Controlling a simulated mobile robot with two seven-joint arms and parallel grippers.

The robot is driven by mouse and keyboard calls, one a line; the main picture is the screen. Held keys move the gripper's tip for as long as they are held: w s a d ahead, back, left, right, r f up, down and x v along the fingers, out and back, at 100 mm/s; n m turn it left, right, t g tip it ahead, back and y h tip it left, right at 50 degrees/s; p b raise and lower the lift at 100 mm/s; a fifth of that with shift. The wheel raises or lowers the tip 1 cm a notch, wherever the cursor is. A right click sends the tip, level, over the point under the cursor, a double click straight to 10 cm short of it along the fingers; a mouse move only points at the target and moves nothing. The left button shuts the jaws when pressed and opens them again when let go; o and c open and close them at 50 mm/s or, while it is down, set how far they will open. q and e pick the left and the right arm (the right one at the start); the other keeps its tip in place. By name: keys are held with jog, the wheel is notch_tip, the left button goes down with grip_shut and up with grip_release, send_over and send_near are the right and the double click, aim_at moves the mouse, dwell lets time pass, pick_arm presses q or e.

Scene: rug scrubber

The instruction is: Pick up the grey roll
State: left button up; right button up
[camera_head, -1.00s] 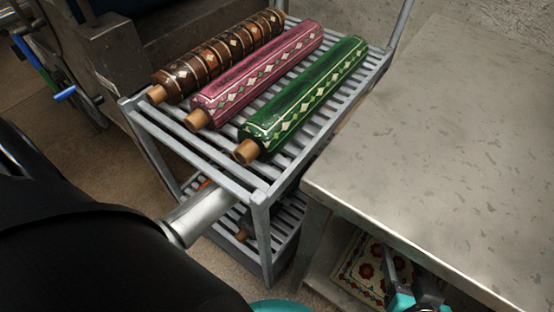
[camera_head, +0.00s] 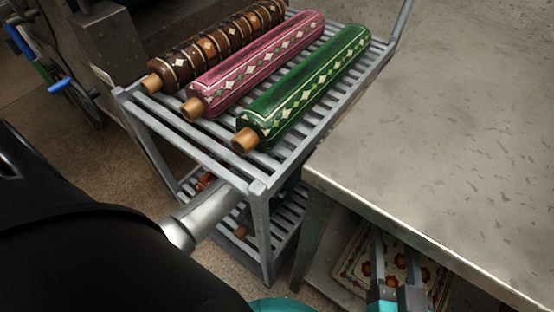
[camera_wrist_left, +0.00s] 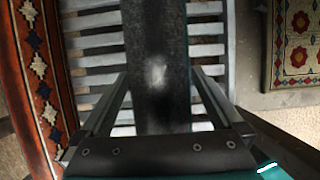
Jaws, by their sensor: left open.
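The grey roll (camera_wrist_left: 157,45) is dark grey and runs down the middle of the left wrist view, over the pale slats of a rack shelf. My left gripper (camera_wrist_left: 160,76) is open, with one finger on each side of the roll. I cannot tell whether the fingers touch it. In the head view the left arm reaches to the lower shelf, and its gripper is hidden there. My right gripper (camera_head: 395,252) is open and empty at the lower right, beside the table.
The metal rack's top shelf (camera_head: 190,145) holds brown (camera_head: 215,48), pink (camera_head: 255,65) and green (camera_head: 305,85) rolls. An orange patterned roll (camera_wrist_left: 38,75) lies left of the grey one. A bare table (camera_head: 440,150) stands right, with a floral rug (camera_head: 355,262) below.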

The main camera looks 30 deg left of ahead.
pick_arm(q)
grip_shut()
dwell(0.8)
jog(key=shift+w+r, duration=0.1)
